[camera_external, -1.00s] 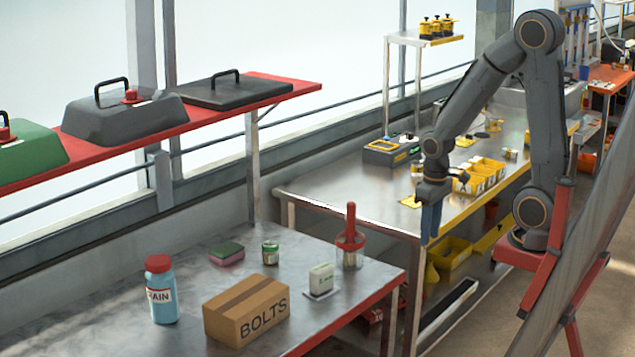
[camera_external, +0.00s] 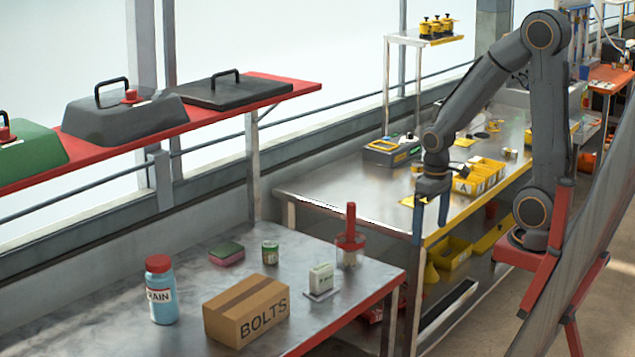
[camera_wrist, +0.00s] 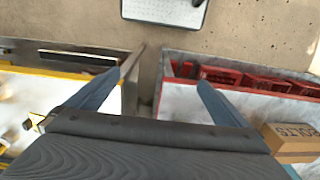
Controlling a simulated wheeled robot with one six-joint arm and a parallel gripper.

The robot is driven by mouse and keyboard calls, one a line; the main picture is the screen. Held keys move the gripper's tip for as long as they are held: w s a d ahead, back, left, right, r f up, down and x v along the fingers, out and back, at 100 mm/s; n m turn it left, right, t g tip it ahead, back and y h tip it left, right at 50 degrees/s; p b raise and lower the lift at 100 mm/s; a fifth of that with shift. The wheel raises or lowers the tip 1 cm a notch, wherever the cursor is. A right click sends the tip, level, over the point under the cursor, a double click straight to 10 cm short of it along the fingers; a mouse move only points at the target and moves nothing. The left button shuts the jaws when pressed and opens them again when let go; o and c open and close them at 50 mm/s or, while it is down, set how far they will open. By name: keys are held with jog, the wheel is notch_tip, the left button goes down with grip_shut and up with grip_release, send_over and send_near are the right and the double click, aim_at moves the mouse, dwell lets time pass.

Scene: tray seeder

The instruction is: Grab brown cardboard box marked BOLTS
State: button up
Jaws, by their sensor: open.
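The brown cardboard box marked BOLTS (camera_external: 247,310) sits closed and upright near the front edge of the lower-left metal table (camera_external: 110,290). In the wrist view the box (camera_wrist: 293,138) shows at the right edge, partly cut off. My gripper (camera_external: 431,222) is up and to the right of the box, over the gap between the two tables, well apart from it. In the wrist view its two blue fingers (camera_wrist: 160,80) are spread wide with nothing between them.
On the box's table stand a blue bottle with a red cap (camera_external: 160,290), a sponge (camera_external: 227,253), a small green jar (camera_external: 270,252), a white carton (camera_external: 321,279) and a red-handled holder (camera_external: 350,240). The second table holds yellow bins (camera_external: 480,177). A red shelf (camera_external: 100,140) runs along the window.

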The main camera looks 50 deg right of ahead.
jog(key=w+a+r+m+y+p, duration=0.15)
jog(key=w+a+r+m, duration=0.4)
jog(key=w+a, duration=0.6)
jog(key=m+y+p, duration=0.3)
jog(key=m+p, duration=0.1)
jog(key=m, duration=0.8)
send_over(246, 295)
jog(key=d, duration=0.2)
jog(key=shift+d+x, duration=0.2)
jog(key=shift+x, duration=0.85)
notch_tip(246, 295, down, 6)
jog(key=shift+f, duration=0.25)
jog(key=shift+p+x, duration=1.15)
jog(key=shift+x, duration=2.9)
jog(key=shift+s, duration=0.15)
